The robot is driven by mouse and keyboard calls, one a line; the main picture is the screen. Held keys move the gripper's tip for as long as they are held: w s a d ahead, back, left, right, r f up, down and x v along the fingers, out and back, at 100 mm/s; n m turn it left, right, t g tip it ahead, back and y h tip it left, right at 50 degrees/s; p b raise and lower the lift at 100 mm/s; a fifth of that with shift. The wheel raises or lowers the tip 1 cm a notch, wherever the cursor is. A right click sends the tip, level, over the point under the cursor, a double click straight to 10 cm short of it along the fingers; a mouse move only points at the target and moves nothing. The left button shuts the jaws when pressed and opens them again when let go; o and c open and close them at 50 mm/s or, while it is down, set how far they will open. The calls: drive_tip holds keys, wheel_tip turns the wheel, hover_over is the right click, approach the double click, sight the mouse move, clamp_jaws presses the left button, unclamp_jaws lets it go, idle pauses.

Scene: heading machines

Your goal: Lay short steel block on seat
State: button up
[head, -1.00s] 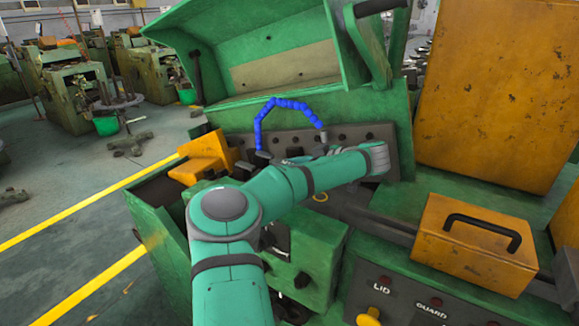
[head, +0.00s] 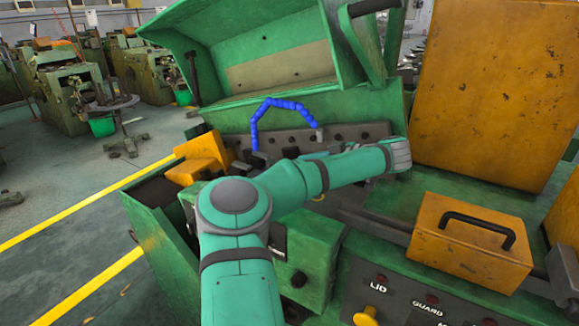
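My teal arm (head: 300,185) reaches over the green machine, and its grey wrist end (head: 398,155) is above the machine bed at right of centre. My gripper cannot be made out; it is hidden behind the arm or in the machine. I cannot make out the short steel block or the seat; the arm covers much of the work area in front of the grey bolted plate (head: 350,135).
The green lid (head: 260,45) stands raised at the back. A blue jointed hose (head: 256,115) arches before it. A yellow cover with a black handle (head: 470,245) stands at right, below a tall worn yellow panel (head: 490,90). A control panel (head: 405,300) is in front.

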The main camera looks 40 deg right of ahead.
drive_tip(key=v, duration=0.6)
drive_tip(key=shift+s+d, duration=0.1)
drive_tip(key=shift+s, duration=0.1)
idle(0.4)
